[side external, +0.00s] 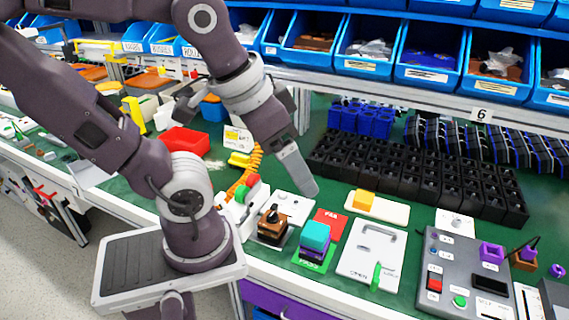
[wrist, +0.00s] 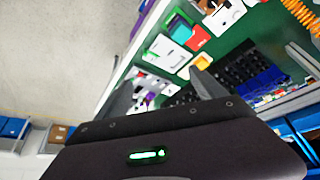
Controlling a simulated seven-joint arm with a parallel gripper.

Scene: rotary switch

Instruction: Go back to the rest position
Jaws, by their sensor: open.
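My gripper (side external: 302,178) hangs over the bench in the side view, its grey finger pointing down and to the right. It is above the surface behind the rotary switch and touches nothing that I can see. In the wrist view my gripper (wrist: 163,93) has its two fingers spread apart with nothing between them. The rotary switch (side external: 272,222), with a black knob on a brown-orange base, stands on a white plate at the bench's front. I cannot pick it out surely in the wrist view.
A teal block (side external: 315,236) on a stack, a white panel with a green handle (side external: 376,277) and a grey control box (side external: 470,270) line the front. Black bins (side external: 420,178) stand behind. Blue shelf bins (side external: 430,65) hang above. A red tray (side external: 185,141) lies left.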

